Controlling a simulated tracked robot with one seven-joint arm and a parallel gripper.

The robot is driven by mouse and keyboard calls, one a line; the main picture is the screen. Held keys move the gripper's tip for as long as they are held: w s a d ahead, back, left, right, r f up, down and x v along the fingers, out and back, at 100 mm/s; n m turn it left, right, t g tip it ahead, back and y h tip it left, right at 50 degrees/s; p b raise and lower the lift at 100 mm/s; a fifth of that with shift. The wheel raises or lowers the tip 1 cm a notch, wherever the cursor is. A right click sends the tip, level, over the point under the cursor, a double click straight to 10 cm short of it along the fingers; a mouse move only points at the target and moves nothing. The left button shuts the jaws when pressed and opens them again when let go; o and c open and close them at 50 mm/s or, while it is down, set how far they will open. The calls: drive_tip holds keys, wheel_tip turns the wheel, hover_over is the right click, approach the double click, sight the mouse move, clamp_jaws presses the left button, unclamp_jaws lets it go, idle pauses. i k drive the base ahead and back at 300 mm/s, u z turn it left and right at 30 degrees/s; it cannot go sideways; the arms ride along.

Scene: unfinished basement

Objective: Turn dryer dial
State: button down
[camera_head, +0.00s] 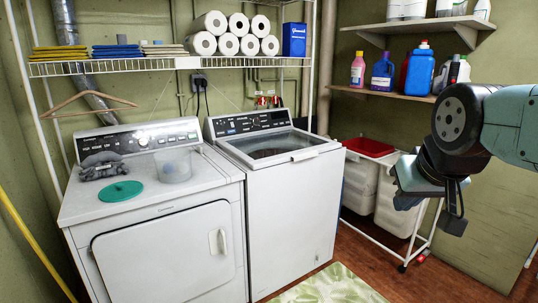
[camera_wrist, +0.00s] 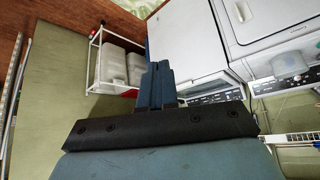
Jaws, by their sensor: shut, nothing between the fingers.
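The dryer (camera_head: 215,196) is the white front-door machine at left in the head view. Its dial (camera_head: 143,140) is a round knob on the dark-and-silver control panel along the back top edge. My gripper (camera_head: 408,180) is at the right in the head view, above the wheeled hamper and well apart from the dryer. In the wrist view my gripper (camera_wrist: 157,75) has its two dark blue fingers together, with nothing between them. The dryer (camera_wrist: 260,20) also shows there at upper right, with its panel partly cut off; I cannot make out the dial clearly.
A white top-loading washer (camera_head: 292,207) stands between the dryer and my arm. A wire shelf (camera_head: 180,64) hangs above. Bottles (camera_head: 419,70) line the right shelf.

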sight(142, 142)
drive_tip(key=u, duration=1.35)
drive_tip(key=i, duration=2.05)
drive_tip(key=z, duration=0.8)
